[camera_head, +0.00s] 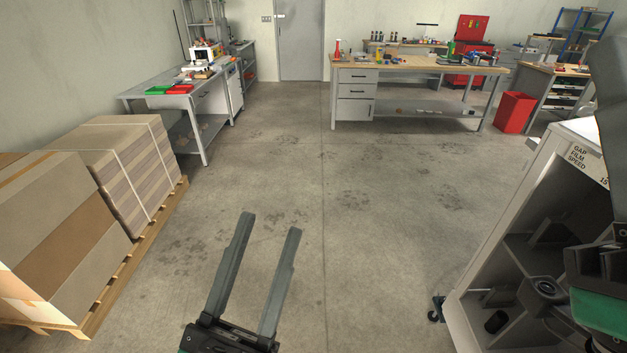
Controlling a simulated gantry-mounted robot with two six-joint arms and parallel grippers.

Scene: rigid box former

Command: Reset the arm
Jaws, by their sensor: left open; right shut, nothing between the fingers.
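My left gripper (270,224) reaches up from the bottom middle of the head view. Its two long grey fingers are spread apart with only bare floor seen between them, so it is open and empty. My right gripper (600,262) is a dark shape with a green part at the right edge, in front of the white machine cabinet. It is shut with nothing held, and is partly cut off by the frame. Whether it touches the cabinet cannot be told.
The white cabinet (548,165) with an open dark interior stands at right. A pallet (128,262) of strapped cardboard (125,160) and a large box (60,240) is at left. Workbenches (410,64) and a red bin (514,112) stand farther back. The middle floor is clear.

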